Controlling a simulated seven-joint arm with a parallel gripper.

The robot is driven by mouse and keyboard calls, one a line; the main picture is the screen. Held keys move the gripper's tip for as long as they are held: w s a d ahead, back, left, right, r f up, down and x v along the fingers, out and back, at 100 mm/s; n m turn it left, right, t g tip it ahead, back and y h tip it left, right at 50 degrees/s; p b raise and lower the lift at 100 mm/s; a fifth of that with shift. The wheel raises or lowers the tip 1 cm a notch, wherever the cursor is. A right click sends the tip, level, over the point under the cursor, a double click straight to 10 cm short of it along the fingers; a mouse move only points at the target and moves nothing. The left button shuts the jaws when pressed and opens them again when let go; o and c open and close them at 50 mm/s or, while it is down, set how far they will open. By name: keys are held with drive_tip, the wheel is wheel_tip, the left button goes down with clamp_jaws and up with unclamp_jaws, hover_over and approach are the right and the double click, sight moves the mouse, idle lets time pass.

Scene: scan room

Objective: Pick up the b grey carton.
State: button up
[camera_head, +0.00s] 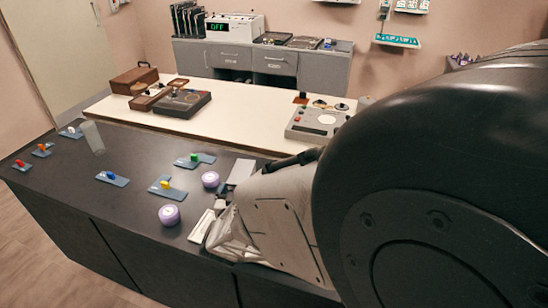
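I see a pale grey, box-like shape (241,171) on the dark counter, partly hidden by my arm. It may be the grey carton, but no marking can be read. My gripper (215,222) is low over the counter's right part, at the end of my pale arm link. Pale narrow pieces show beside it, and I cannot tell whether they are fingers or another thing. My arm hides much of this area, and whether the gripper holds anything is not visible.
Blue plates with coloured knobs (112,178) and a clear cup (93,138) are on the counter (70,195). A white table (240,115) with devices lies behind. My arm blocks the right side.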

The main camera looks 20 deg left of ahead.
idle(0.3)
drive_tip(key=c, duration=1.3)
drive_tip(key=shift+r, duration=0.15)
drive_tip(key=s+d+r, duration=0.1)
drive_tip(key=s+d, duration=0.2)
drive_tip(key=s, duration=0.1)
drive_tip(key=s+d+r, duration=0.2)
drive_tip(key=s+d, duration=0.1)
drive_tip(key=d, duration=0.1)
drive_tip(key=s+d+r, duration=0.1)
drive_tip(key=s+d, duration=0.3)
drive_tip(key=shift+s+r, duration=0.35)
